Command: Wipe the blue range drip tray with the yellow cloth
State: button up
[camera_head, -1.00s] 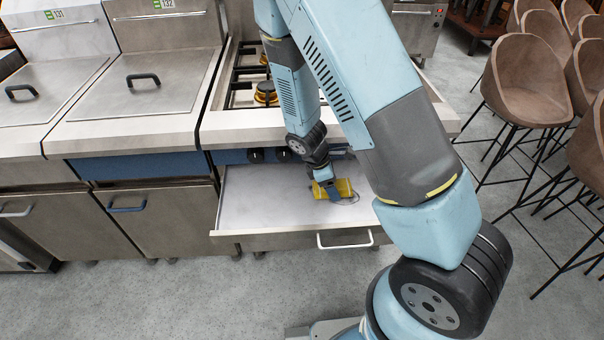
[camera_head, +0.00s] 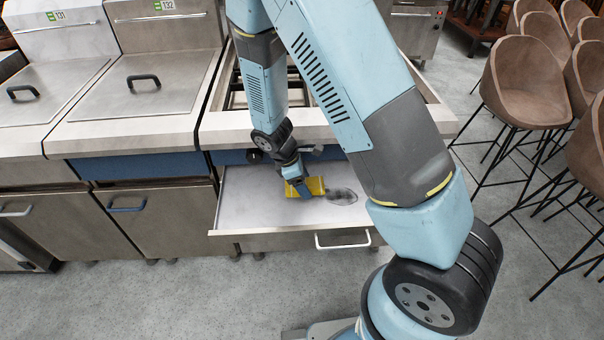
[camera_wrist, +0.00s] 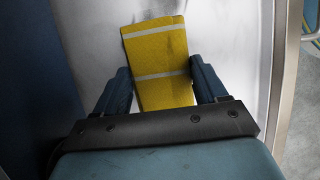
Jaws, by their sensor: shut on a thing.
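The drip tray (camera_head: 250,208) is a pulled-out drawer under the range, with a pale inner floor and a steel front with a white handle. My gripper (camera_head: 301,190) is shut on the cloth from above. In the wrist view the cloth (camera_wrist: 162,65) shows two pale stripes between my two fingers. A dark smudged patch (camera_head: 341,196) is on the tray floor just right of the cloth. Grey smears also show beyond the cloth in the wrist view.
The range (camera_head: 225,125) overhangs the back of the tray, with a blue panel and knobs close to my gripper. Two lidded steel units (camera_head: 140,90) stand at left. Brown stools (camera_head: 525,80) stand at right. The floor in front is clear.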

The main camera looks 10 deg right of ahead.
jog(key=shift+d+r, duration=0.1)
jog(key=shift+r, duration=3.1)
